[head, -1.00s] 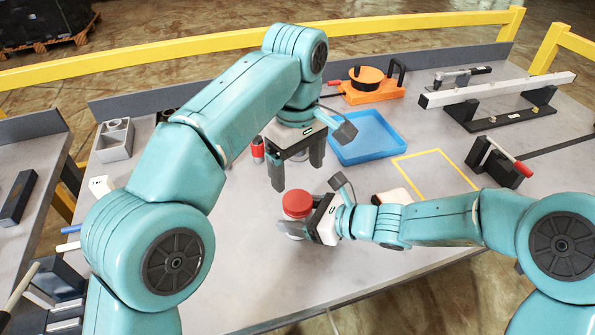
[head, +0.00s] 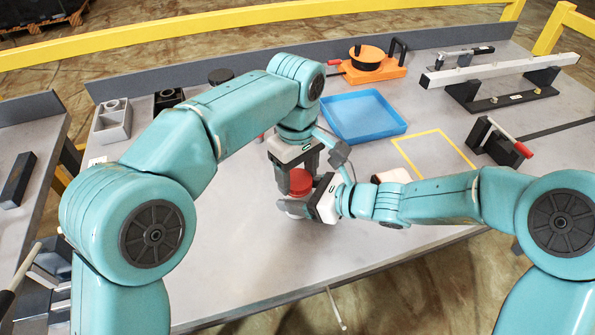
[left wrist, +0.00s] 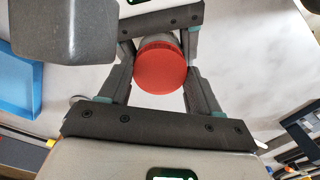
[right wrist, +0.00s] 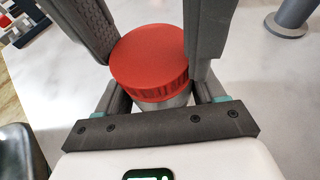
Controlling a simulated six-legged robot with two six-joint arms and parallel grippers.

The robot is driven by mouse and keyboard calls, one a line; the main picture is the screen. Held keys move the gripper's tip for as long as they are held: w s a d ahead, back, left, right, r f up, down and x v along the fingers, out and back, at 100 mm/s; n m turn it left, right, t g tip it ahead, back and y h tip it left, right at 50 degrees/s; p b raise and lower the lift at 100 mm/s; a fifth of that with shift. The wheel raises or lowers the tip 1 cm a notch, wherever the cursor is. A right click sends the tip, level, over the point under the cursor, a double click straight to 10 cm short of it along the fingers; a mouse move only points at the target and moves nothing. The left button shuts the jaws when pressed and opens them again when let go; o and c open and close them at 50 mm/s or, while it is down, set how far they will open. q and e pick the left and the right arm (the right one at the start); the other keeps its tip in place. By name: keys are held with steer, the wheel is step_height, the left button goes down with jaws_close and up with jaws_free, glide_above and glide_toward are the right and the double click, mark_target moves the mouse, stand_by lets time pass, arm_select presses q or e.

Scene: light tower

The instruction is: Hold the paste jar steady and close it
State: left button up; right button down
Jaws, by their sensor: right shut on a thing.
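The paste jar has a pale grey body (right wrist: 165,103) with a wide red lid (right wrist: 150,58) on top; the lid also shows in the head view (head: 298,181) and left wrist view (left wrist: 160,68). My right gripper (head: 297,206) is shut on the jar body from the side, below the lid. My left gripper (head: 293,172) points down from above, and its open fingers stand on either side of the lid. In the right wrist view these fingers come close to the lid's rim; I cannot tell whether they touch it. The arms partly hide the jar.
A blue tray (head: 362,117) and a yellow outlined square (head: 432,137) lie behind and right of the jar. An orange device (head: 368,66) and a clamp with a red handle (head: 500,142) stand farther off. The table front is clear.

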arm_select(q)
steer(key=c, duration=0.5)
steer(key=m, duration=0.3)
steer(key=o, duration=1.2)
steer(key=shift+r, duration=2.3)
